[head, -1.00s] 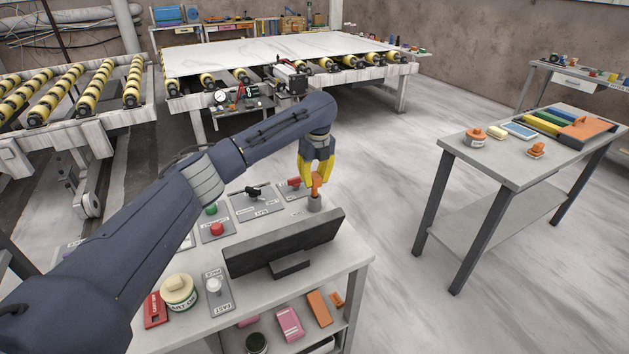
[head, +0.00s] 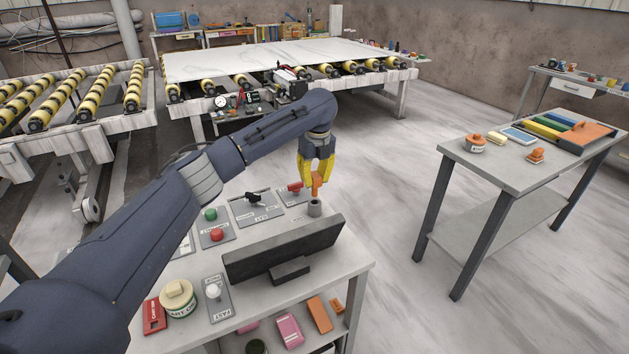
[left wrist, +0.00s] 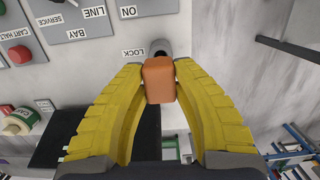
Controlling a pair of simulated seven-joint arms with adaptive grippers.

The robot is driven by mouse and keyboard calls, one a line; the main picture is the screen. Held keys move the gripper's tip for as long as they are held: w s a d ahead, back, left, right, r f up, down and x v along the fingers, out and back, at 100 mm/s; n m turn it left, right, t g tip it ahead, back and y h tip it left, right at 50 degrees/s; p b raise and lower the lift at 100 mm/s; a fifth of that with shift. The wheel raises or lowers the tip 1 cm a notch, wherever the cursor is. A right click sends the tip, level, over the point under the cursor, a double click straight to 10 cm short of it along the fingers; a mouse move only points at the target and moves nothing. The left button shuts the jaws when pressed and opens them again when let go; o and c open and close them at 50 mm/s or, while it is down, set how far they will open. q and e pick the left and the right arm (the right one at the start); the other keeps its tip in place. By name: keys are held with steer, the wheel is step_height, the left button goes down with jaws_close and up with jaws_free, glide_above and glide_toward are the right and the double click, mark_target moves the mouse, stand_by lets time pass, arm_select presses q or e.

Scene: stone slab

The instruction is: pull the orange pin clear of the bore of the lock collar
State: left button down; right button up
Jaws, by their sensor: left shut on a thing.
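The orange pin (head: 317,186) stands upright above the grey lock collar (head: 314,208) at the far right corner of the control desk. My left gripper (head: 316,181) points down with its yellow fingers shut on the pin's head. In the left wrist view the pin's orange head (left wrist: 158,80) sits between the yellow fingertips, and the collar (left wrist: 160,48) shows just behind it beside the LOCK label. More of the pin shows above the collar's rim in the head view. I cannot tell whether its lower end is still inside the bore. My right gripper is out of view.
A dark monitor (head: 285,249) stands on the desk just in front of the collar. Panels with a red button (head: 217,235), a green button (head: 211,214) and levers lie to the left. Open floor (head: 385,190) lies right of the desk, before a side table (head: 480,171).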

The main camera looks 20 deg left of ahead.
arm_select(q)
steer(key=shift+r, duration=2.45)
